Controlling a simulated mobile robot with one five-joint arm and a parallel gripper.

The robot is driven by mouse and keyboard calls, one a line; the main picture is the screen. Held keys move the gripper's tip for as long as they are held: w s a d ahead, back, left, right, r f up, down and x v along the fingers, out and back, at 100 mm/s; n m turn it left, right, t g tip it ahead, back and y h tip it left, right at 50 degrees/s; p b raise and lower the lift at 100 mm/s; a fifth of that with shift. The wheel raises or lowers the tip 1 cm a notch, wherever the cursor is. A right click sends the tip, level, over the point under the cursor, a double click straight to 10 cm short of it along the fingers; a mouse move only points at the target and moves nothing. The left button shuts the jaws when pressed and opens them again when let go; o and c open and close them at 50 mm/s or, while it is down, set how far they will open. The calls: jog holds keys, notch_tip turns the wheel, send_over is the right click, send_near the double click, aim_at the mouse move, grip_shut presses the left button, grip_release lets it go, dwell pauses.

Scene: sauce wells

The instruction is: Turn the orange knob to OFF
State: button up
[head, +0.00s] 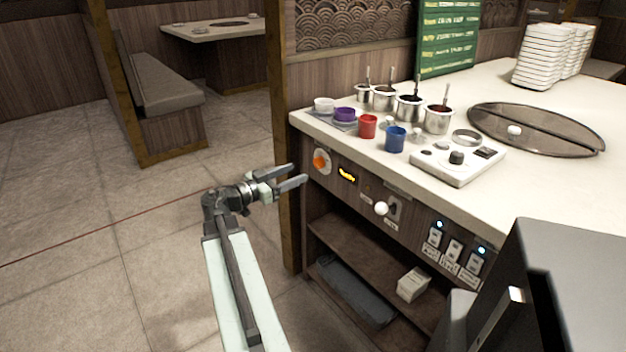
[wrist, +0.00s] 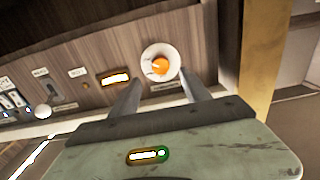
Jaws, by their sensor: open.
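The orange knob (head: 319,162) sits on a round white dial plate at the left end of the wooden counter front. It also shows in the wrist view (wrist: 160,65), just beyond and between the fingertips. My gripper (head: 300,173) is open and empty, its two fingers pointing at the panel, just left of the knob in the head view. In the wrist view my gripper (wrist: 158,88) appears apart from the knob. The dial's markings are too small to read.
A lit amber display (head: 347,175) is beside the knob. A white ball-shaped knob (head: 381,208) and several switches (head: 452,250) lie further right. A wooden post (head: 284,130) stands close left of the panel. Cups and sauce pots stand on the countertop (head: 480,190) above. The floor at left is clear.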

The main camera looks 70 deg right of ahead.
aim_at(316, 164)
jog(key=x, duration=0.7)
jog(key=shift+s+d+r, duration=0.1)
jog(key=shift+s+d, duration=0.05)
jog(key=shift+d, duration=0.15)
jog(key=shift+c, duration=0.3)
grip_shut()
